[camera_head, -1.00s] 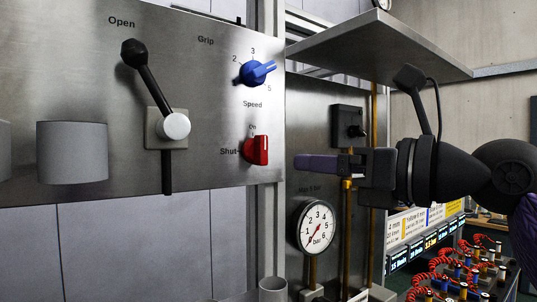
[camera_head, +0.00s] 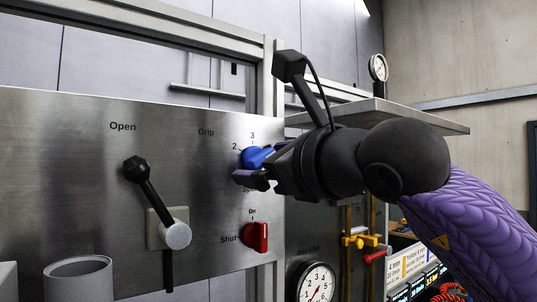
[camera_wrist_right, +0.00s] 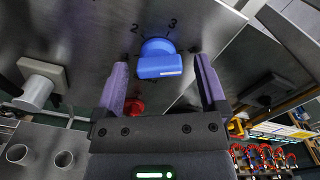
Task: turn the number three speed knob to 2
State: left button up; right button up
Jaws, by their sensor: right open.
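The blue speed knob (camera_head: 257,157) is on the steel panel, with "2" and "3" printed above it. Its right side is hidden behind my right gripper (camera_head: 264,166) in the head view. In the right wrist view the blue knob (camera_wrist_right: 160,65) shows whole, its grip bar lying roughly level across the picture. My right gripper (camera_wrist_right: 161,72) is open there, with one purple finger on each side of the knob and a gap on both sides. I cannot tell how deep the fingertips reach. My left gripper is not in view.
A red switch (camera_head: 255,237) marked "On" and "Shut" sits just below the knob. A black lever (camera_head: 150,188) with a white hub is to the left. A metal shelf (camera_head: 425,119) juts out behind my right arm. A pressure gauge (camera_head: 316,287) is at lower right.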

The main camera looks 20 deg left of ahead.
grip_shut()
jog(key=shift+n, duration=0.4)
jog(key=n, duration=1.1)
jog(key=r+n+p, duration=0.1)
jog(key=n, duration=0.5)
jog(key=shift+n, duration=0.3)
jog(key=n+p, duration=0.1)
jog(key=n, duration=0.4)
jog(key=shift+s+f, duration=0.1)
jog(key=shift+n, duration=0.3)
